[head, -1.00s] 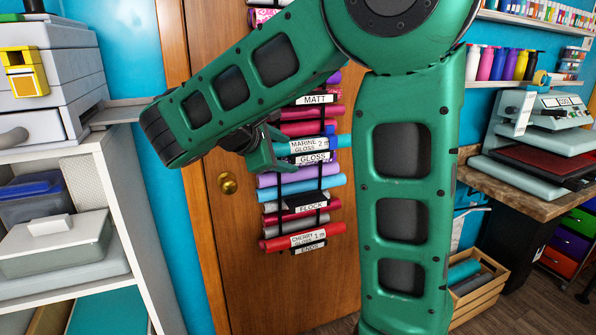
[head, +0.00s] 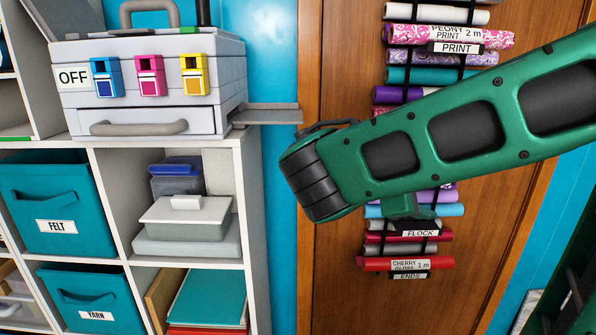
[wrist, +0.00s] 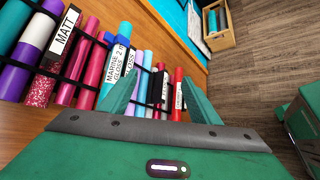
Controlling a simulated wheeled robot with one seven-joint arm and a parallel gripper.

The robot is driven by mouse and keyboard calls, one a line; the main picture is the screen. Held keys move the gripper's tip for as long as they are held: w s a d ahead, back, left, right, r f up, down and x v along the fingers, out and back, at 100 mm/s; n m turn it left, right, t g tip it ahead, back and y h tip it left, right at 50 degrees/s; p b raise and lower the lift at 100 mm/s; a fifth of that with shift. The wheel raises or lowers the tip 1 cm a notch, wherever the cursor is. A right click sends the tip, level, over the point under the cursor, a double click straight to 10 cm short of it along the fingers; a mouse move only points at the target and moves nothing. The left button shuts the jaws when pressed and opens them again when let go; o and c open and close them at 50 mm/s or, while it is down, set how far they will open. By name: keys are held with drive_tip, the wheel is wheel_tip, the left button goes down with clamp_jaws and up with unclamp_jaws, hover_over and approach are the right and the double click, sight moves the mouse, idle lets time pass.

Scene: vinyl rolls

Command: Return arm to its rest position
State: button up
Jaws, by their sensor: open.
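My green arm (head: 440,140) crosses the right half of the head view in front of a wooden door. My gripper (wrist: 164,86) is open in the wrist view, with its two green fingers apart and nothing held between them. In the head view it is mostly hidden behind the forearm; only a green part shows below it. The roll labelled MARINE GLOSS (wrist: 113,70) lies in the door rack beyond the left finger. Whether that finger touches it I cannot tell.
The rack holds several rolls, including the red CHERRY GLOSS roll (head: 375,263). A grey machine (head: 150,85) with a side tray (head: 268,115) stands on white shelving (head: 255,200), left of my arm's elbow end. A wooden crate (wrist: 214,40) stands on the floor.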

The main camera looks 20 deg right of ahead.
drive_tip(key=s+d+f+m+g+y, duration=0.3)
drive_tip(key=s+d+f+m+y, duration=0.2)
drive_tip(key=s+f+m, duration=0.4)
drive_tip(key=s+a+f+m+y, duration=0.4)
drive_tip(key=s+f+m+y, duration=0.2)
drive_tip(key=s+f+m, duration=0.1)
drive_tip(key=shift+s+a+m+g+y, duration=0.3)
drive_tip(key=shift+s+a+m+g, duration=0.15)
drive_tip(key=shift+m, duration=0.15)
drive_tip(key=shift+c, duration=0.4)
